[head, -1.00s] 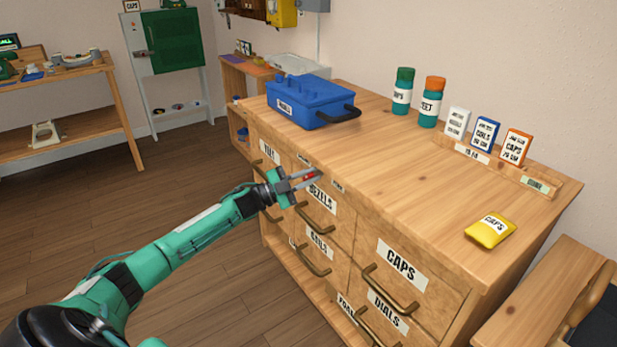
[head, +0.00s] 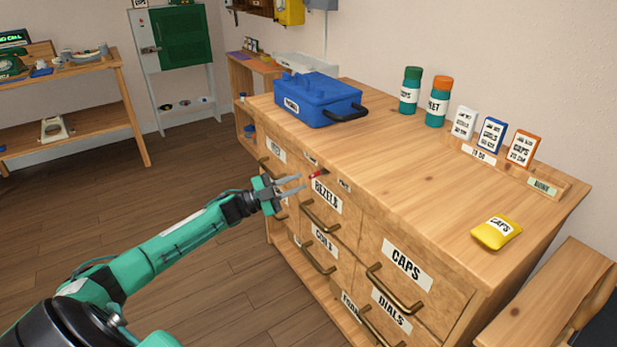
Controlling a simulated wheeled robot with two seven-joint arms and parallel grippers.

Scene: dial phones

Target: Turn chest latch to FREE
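The wooden chest of drawers (head: 350,229) stands at centre right. A small red latch (head: 316,175) sits on its front near the top edge, above the BEZELS label. Small plates with text too small to read flank the latch. My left gripper (head: 292,184) is just left of the latch, fingers apart and pointing at it, with nothing visible between them. A small gap shows between fingertips and latch. My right gripper is not in view.
A blue box (head: 317,101) with a black handle, two bottles (head: 437,102), small cartons (head: 490,134) and a yellow CAPS packet (head: 496,233) stand on the chest top. Brass drawer handles (head: 320,217) stick out below the latch. Open floor lies at left.

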